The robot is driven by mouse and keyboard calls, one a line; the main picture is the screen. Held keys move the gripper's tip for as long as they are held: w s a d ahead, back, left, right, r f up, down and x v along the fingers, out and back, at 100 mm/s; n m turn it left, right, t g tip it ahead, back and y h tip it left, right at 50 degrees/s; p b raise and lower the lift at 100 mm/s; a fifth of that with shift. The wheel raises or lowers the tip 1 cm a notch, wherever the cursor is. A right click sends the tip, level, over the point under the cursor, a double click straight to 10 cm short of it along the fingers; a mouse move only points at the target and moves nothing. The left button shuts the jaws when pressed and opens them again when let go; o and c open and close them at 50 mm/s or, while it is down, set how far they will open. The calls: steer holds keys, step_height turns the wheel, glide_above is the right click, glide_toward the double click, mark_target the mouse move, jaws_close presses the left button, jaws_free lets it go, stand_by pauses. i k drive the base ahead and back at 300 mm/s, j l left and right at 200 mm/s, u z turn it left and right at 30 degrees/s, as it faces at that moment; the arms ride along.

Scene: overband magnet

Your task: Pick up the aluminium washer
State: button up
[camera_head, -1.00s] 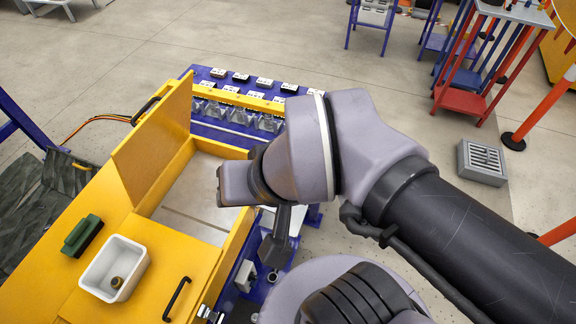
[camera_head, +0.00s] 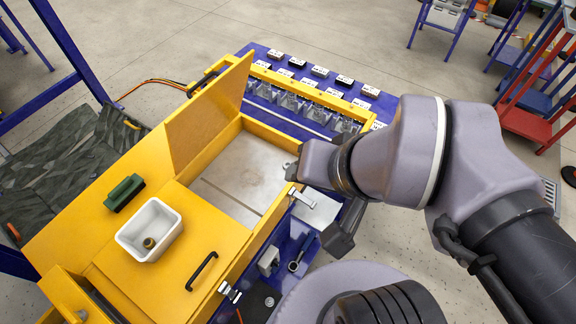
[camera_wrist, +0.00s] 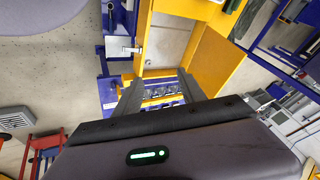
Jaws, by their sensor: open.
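I cannot make out the aluminium washer for certain in either view. A small grey, rounded shape shows beside the end of my arm in the head view, too small to name. My gripper (camera_wrist: 160,76) is open in the wrist view, its two dark fingers apart with nothing held between them. In the head view my wrist hangs over the right edge of the open yellow box (camera_head: 226,137), and its fingers are mostly hidden. The box has a pale, flat floor (camera_head: 238,172), and part of it is covered by my arm.
A white tray (camera_head: 126,238) with a small brass-coloured piece (camera_head: 149,243) stands on the yellow top, beside a green block (camera_head: 124,193). A black handle (camera_head: 201,271) is in front. Clear bins (camera_head: 290,102) line the blue bench behind. Red-and-blue shelving (camera_head: 535,122) stands at the right.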

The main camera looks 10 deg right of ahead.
mark_target(286, 163)
steer(key=k+l+u, duration=0.2)
steer(key=i+l+u, duration=0.2)
steer(key=l+u, duration=0.25)
steer(key=i+l+u, duration=0.15)
steer(key=l+u, duration=0.15)
steer(key=u, duration=0.2)
steer(key=l+u, duration=1.4)
